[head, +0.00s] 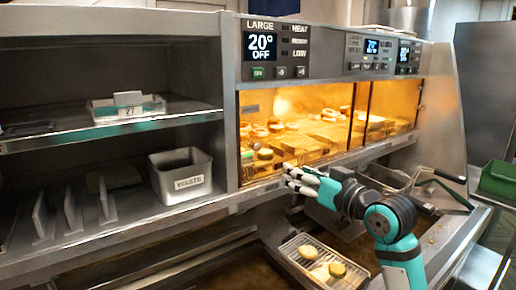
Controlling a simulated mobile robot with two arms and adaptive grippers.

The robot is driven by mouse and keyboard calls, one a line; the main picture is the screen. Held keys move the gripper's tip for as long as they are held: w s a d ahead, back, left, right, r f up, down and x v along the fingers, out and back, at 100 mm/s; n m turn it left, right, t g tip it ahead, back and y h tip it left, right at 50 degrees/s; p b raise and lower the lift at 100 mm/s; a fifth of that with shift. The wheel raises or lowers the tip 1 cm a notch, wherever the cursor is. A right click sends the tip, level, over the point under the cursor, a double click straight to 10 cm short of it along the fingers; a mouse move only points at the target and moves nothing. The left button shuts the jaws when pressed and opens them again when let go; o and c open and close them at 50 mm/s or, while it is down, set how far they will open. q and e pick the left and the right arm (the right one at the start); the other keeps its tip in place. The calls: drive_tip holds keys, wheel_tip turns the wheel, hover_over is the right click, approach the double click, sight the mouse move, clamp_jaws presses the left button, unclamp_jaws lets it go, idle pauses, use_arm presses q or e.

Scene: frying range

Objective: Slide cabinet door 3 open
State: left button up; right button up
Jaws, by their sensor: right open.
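The lit warming cabinet has clear front panels below several displays. The wide left panel (295,125) shows food behind it, and a narrower panel (392,105) is at the right end. No door numbers are readable, so I cannot tell which is door 3. My right gripper (292,180) is open and empty, in front of the cabinet's lower ledge, below the wide panel. I cannot tell whether it touches the ledge. My left gripper is out of view.
A wire-racked tray (300,240) with food pieces sits below my right gripper. Fry baskets (385,178) with dark handles are right of my wrist. A metal waste bin (181,176) stands on the left shelf. A green tray (497,180) is at the far right.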

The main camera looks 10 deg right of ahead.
drive_tip(key=r, duration=0.1)
drive_tip(key=p, duration=0.7)
approach(258, 148)
drive_tip(key=x, duration=1)
clamp_jaws()
